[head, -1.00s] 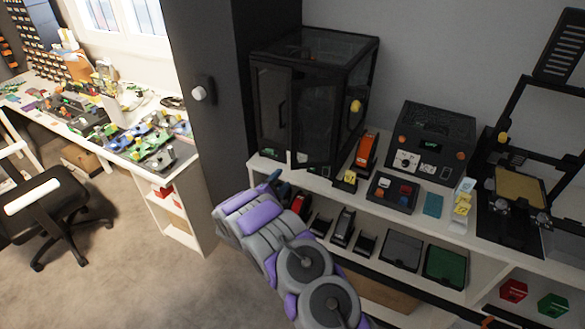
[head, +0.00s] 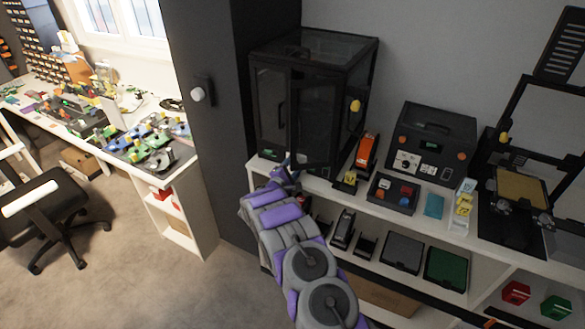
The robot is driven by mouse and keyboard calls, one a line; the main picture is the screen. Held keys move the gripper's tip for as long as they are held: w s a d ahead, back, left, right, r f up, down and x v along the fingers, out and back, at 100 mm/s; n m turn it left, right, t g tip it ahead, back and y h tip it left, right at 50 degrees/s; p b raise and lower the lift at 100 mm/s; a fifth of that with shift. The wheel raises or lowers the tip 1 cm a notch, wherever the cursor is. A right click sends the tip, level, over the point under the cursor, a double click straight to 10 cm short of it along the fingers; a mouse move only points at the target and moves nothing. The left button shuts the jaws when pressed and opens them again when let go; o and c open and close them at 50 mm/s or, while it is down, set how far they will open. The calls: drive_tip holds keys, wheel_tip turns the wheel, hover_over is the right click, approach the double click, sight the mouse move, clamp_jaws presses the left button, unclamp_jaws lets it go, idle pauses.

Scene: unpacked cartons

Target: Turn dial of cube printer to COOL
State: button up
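A black cube-shaped cabinet with dark glass panels (head: 310,62), which looks like the cube printer, stands on the white shelf top. A yellow knob (head: 355,106) shows at its right side. To its right is a black box-shaped machine (head: 436,128) with a white-faced dial (head: 406,163) and orange buttons on its front. Labels are too small to read, so I cannot tell which setting any dial points to. My gripper (head: 289,164) is at the lower front of the cabinet, left of both knob and dial. Its fingers are small and dark, and their opening is unclear.
A control box with coloured buttons (head: 393,194) and an orange-and-black device (head: 366,152) sit on the shelf top (head: 325,185). An open-frame printer (head: 520,190) stands at the right. Dark trays (head: 403,252) lie on the shelf below. A tall dark cupboard (head: 205,140) stands left.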

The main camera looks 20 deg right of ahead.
clamp_jaws()
idle(0.3)
drive_tip(key=shift+f+n, duration=0.1)
drive_tip(key=shift+n, duration=0.3)
drive_tip(key=n, duration=0.2)
drive_tip(key=shift+n+b, duration=0.35)
drive_tip(key=shift+n, duration=0.05)
drive_tip(key=n+b, duration=0.2)
drive_tip(key=n, duration=0.3)
drive_tip(key=shift+n, duration=0.3)
drive_tip(key=shift+o, duration=0.2)
unclamp_jaws()
drive_tip(key=shift+a, duration=0.1)
